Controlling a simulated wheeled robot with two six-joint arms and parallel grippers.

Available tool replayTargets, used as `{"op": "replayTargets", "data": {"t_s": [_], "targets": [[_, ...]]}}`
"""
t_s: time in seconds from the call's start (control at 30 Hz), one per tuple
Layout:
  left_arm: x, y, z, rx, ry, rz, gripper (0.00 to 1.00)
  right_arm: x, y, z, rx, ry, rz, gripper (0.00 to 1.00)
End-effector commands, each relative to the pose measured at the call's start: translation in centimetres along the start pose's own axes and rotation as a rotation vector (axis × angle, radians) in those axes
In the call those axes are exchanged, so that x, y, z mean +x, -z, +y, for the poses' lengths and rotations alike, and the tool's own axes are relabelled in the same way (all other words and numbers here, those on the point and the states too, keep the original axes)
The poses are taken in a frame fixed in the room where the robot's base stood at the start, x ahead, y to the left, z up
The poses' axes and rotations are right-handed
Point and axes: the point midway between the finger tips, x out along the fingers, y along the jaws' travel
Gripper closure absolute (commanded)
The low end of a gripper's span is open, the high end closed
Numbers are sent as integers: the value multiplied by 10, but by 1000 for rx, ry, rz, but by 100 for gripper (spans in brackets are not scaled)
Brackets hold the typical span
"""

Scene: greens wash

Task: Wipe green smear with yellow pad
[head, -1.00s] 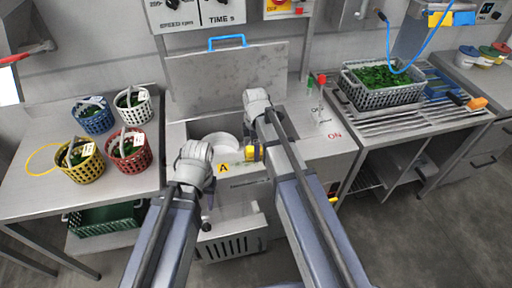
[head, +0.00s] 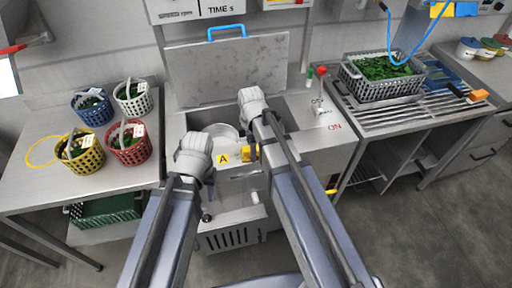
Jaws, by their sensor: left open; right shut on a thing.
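My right gripper (head: 251,152) is shut on the yellow pad (head: 246,154), at the front rim of the steel wash basin (head: 288,122). The arm and wrist hide part of the pad. My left gripper (head: 208,205) points down in front of the basin, left of the pad. It is open, and its fingers are small and partly hidden by its wrist. I cannot make out a green smear in this view. The arms cover parts of the basin and its front.
A steel lid (head: 228,72) with a blue handle stands raised behind the basin. Several baskets of greens stand on the left table (head: 30,190). A grey crate of greens (head: 350,82) sits on the slatted right counter (head: 400,115). A yellow "A" label (head: 222,159) marks the basin front.

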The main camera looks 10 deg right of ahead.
Motion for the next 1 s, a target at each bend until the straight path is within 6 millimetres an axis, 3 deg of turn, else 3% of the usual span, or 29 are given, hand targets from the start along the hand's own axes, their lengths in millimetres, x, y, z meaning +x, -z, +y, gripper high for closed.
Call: {"op": "replayTargets", "data": {"t_s": [0.27,0.7,1.0], "targets": [[1,0,0,0,0,0,56,1,4,3,-1,1,4,75],[-1,0,0,0,0,0,56,-1,6,38,-1,0,3,75],[-1,0,0,0,0,0,56,-1,8,40,-1,0,2,75]]}}
